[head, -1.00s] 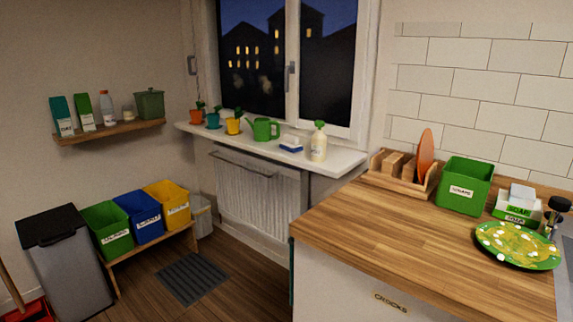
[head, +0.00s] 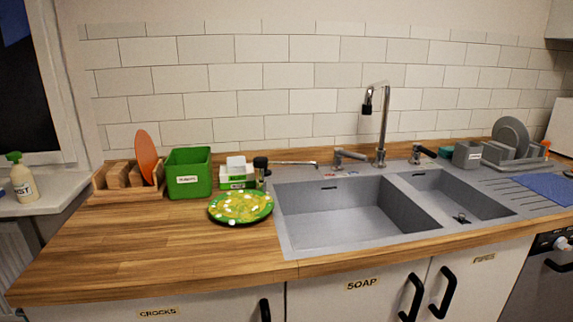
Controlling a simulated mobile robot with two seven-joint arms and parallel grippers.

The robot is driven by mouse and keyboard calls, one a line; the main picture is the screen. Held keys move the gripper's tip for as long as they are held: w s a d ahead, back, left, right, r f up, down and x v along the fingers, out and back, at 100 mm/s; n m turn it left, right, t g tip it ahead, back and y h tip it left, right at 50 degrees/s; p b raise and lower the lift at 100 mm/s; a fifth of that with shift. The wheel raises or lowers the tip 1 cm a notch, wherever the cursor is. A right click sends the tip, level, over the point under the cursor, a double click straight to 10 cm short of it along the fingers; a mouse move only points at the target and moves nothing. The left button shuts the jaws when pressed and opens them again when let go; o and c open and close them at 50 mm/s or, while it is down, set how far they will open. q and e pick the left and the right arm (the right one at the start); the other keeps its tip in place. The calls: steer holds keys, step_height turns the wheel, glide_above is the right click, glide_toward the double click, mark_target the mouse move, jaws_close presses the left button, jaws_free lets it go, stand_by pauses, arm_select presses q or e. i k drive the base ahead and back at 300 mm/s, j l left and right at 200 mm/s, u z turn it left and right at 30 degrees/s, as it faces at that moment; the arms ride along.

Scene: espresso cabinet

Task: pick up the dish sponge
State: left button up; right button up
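I cannot make out a dish sponge for certain in the head view. A small teal item (head: 445,152) sits at the back of the counter, left of a grey caddy (head: 467,155), and is too small to identify. A white block (head: 236,161) lies on top of a green and white soap box (head: 237,181) behind the plate; I cannot tell what it is. Neither of my grippers is in view.
A green plate (head: 241,207) with yellow food stands left of the grey double sink (head: 300,232). A green bin (head: 188,173), wooden rack (head: 125,180), faucet (head: 383,130), dish rack (head: 515,150) and blue mat (head: 548,187) line the counter. The left worktop (head: 130,240) is clear.

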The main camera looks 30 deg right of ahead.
mark_target(235, 165)
steer(key=z, duration=0.65)
